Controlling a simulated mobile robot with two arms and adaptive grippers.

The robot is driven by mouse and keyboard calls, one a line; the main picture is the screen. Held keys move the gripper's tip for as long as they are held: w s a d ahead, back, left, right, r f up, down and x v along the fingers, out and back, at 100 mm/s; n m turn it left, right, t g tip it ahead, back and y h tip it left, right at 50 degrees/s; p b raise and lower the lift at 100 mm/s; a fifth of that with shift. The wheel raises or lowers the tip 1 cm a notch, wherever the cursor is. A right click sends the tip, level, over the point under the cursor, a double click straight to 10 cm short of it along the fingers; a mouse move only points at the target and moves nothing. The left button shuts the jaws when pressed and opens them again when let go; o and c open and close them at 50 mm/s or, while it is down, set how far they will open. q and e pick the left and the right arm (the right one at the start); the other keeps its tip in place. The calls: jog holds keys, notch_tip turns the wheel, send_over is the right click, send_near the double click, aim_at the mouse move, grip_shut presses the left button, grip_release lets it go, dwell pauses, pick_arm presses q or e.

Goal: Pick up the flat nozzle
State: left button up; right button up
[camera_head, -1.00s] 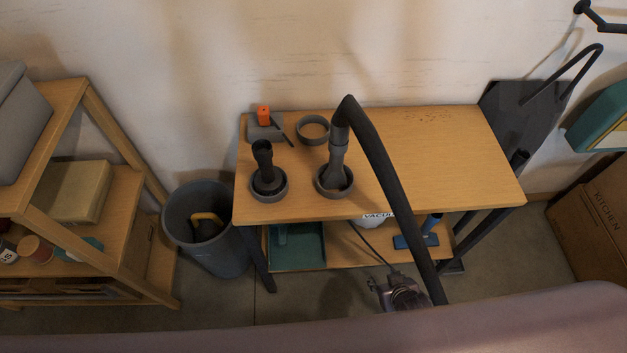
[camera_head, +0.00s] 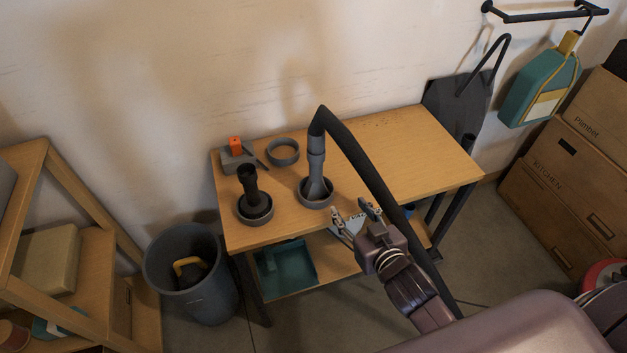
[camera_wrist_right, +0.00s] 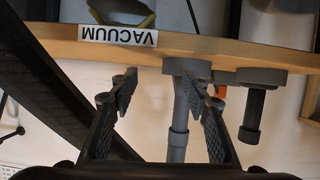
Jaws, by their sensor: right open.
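A grey flared nozzle (camera_head: 317,186) stands upright in a round grey holder (camera_head: 316,201) on the table, with a black hose (camera_head: 362,160) leading from its top. A dark nozzle (camera_head: 250,190) stands in another round holder (camera_head: 256,219) to its left. I cannot tell for sure which is the flat nozzle. My right gripper (camera_head: 352,214) is open and empty at the table's front edge, just right of the hose nozzle's holder. In the upside-down right wrist view, the grey tube (camera_wrist_right: 179,140) shows between the open fingers (camera_wrist_right: 166,92), farther off; the dark nozzle (camera_wrist_right: 252,112) is beside it. My left gripper is not in view.
An empty ring holder (camera_head: 283,152) and a grey block with an orange part (camera_head: 236,146) stand at the back of the wooden table (camera_head: 415,145). The table's right side is mostly clear. A grey bin (camera_head: 195,275) stands left; boxes (camera_head: 565,180) stand right.

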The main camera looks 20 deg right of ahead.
aim_at(320, 176)
jog(key=w+a+r+n+t+y, duration=0.1)
jog(key=w+a+r+t+y, duration=0.1)
jog(key=r+y, duration=0.1)
jog(key=w+a+r+n+t+y, duration=0.1)
jog(key=shift+a+r+n+y, duration=0.3)
jog(key=shift+a+r+y, duration=0.1)
jog(key=shift+x, duration=1.1)
jog(key=shift+p+x, duration=0.35)
jog(key=shift+x, duration=2.4)
jog(key=shift+d, duration=0.25)
jog(key=shift+c, duration=0.5)
grip_shut()
jog(key=shift+r, duration=0.1)
